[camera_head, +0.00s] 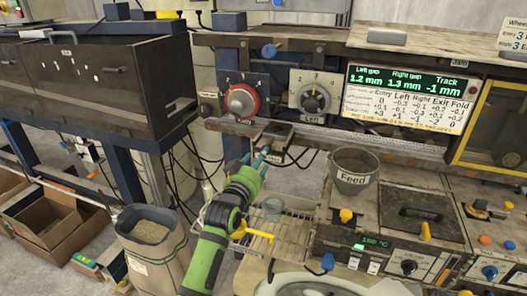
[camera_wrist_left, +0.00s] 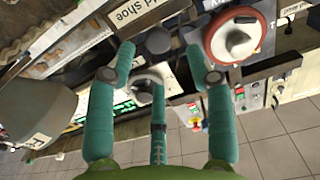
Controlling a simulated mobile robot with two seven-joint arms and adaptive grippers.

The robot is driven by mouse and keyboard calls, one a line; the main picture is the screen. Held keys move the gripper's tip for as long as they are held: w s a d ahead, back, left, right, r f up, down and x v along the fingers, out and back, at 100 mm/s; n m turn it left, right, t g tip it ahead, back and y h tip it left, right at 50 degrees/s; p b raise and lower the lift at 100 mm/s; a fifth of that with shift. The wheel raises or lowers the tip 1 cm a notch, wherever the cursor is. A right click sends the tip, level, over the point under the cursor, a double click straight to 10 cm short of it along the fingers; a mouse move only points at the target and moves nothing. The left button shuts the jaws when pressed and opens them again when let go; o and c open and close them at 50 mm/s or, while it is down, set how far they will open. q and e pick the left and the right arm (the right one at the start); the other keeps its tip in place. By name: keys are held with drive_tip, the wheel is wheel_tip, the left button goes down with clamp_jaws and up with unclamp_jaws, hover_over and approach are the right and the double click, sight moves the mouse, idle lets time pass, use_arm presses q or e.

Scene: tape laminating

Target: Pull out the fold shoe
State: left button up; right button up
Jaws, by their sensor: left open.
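The fold shoe label (camera_wrist_left: 128,14) shows at the top of the left wrist view, on a light plate. A dark round knob (camera_wrist_left: 158,41) sits beside the label, beyond my fingertips. In the head view, a small metal block (camera_head: 277,134) at the rail's lower edge appears to be the fold shoe, partly hidden by my gripper. My left gripper (camera_head: 261,157) is just below and in front of this block. Its teal fingers (camera_wrist_left: 160,72) are spread in the left wrist view, with no object seen held between them. My right gripper is not in view.
A red dial (camera_head: 241,101) and a grey dial (camera_head: 314,98) are above the gripper. A Feed bucket (camera_head: 354,171) stands to the right. A wire rack (camera_head: 290,232) with a glass lies below. A sack (camera_head: 150,235) stands on the floor at left.

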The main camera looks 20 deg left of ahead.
use_arm(q)
drive_tip(key=shift+w+d+p, duration=0.1)
drive_tip(key=shift+w+p, duration=0.4)
drive_tip(key=shift+w, duration=1.8)
clamp_jaws()
